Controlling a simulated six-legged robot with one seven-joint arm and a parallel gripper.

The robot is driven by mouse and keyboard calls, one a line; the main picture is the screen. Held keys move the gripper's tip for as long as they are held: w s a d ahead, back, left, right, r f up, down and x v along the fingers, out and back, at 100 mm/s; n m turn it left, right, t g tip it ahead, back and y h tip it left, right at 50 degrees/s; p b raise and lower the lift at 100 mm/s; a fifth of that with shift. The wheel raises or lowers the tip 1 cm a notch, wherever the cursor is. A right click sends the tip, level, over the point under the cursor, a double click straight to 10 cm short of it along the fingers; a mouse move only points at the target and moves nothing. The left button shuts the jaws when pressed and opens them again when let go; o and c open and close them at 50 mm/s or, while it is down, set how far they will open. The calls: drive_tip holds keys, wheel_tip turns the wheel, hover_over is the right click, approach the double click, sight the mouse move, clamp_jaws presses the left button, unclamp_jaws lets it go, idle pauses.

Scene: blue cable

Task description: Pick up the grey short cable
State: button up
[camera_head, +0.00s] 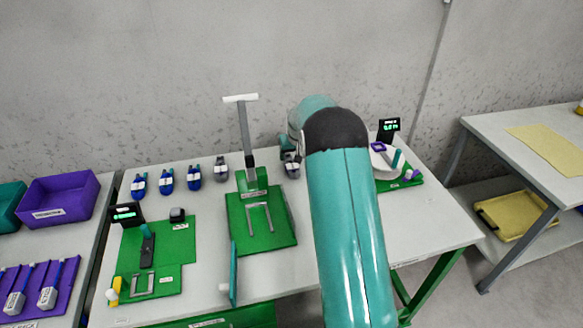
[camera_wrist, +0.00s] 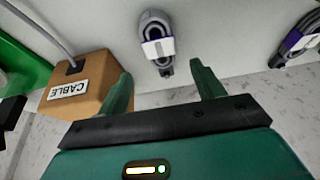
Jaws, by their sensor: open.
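A coiled grey cable (camera_wrist: 155,22) with a white label lies on the table, at the top middle of the wrist view. In the head view a grey cable (camera_head: 291,168) shows just left of my arm, partly hidden; it appears to be the same one. My gripper (camera_wrist: 160,69) is open and empty. Its two fingers stand apart on either side of the cable's lower end in the wrist view, with most of the coil beyond the tips. I cannot tell their height above it. A second grey cable (camera_head: 221,170) lies farther left.
A brown box labelled CABLE (camera_wrist: 98,72) stands close beside the left finger. A darker cable with a purple band (camera_wrist: 298,40) lies at right. Several blue cables (camera_head: 166,181) line the table's left side. A green board (camera_head: 268,228) with an upright post stands mid-table.

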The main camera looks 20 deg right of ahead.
sight(292, 164)
drive_tip(key=shift+x, duration=3.45)
drive_tip(key=shift+s+a+f, duration=0.1)
drive_tip(key=shift+s+f, duration=0.05)
drive_tip(key=c, duration=1.1)
